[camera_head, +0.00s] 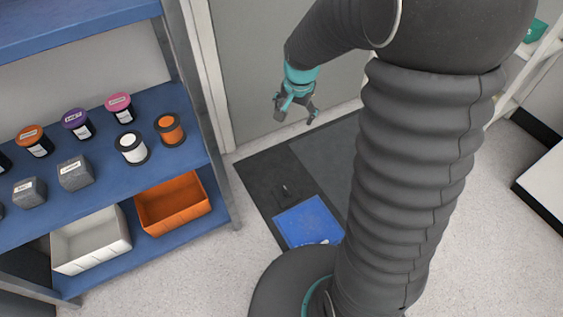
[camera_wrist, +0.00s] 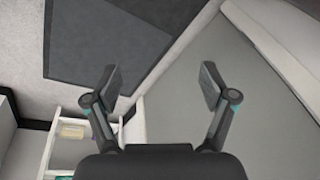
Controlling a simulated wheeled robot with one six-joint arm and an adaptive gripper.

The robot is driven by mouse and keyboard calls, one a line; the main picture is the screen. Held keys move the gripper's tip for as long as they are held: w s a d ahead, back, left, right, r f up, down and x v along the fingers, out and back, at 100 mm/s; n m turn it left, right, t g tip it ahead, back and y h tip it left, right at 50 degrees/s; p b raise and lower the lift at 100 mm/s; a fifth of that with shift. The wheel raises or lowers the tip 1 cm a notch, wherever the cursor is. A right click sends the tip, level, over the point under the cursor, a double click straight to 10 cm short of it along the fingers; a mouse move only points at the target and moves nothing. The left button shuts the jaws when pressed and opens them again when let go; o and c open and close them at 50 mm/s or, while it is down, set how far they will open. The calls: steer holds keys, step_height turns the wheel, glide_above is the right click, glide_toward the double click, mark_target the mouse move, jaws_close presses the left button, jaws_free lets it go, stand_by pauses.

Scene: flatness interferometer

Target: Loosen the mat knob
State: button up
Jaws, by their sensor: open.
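A dark mat (camera_head: 262,180) lies on the floor by the grey door. A small dark upright piece that looks like the knob (camera_head: 285,188) stands on it, just behind a blue panel; its details are too small to tell. My gripper (camera_head: 296,114) is open and empty, in the air beyond the knob, in front of the door. In the wrist view my gripper (camera_wrist: 160,80) shows its two fingers spread wide with nothing between them. A dark mat (camera_wrist: 110,38) shows at the top there, but I cannot make out a knob on it.
A blue shelf unit (camera_head: 182,138) on the left holds spools, jars, grey blocks, an orange bin (camera_head: 172,203) and a white bin (camera_head: 92,240). The blue panel (camera_head: 308,222) lies on the mat near my base. A white open-drawer unit (camera_wrist: 68,150) shows in the wrist view.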

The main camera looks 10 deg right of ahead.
steer(key=w+f+m+g, duration=0.1)
steer(key=w+f+m, duration=0.4)
steer(key=f, duration=1.2)
steer(key=m+g, duration=0.2)
glide_above(287, 190)
step_height(287, 190, down, 19)
step_height(287, 190, down, 15)
steer(key=shift+a+r, duration=0.1)
steer(key=shift+r, duration=0.05)
steer(key=c, duration=1.2)
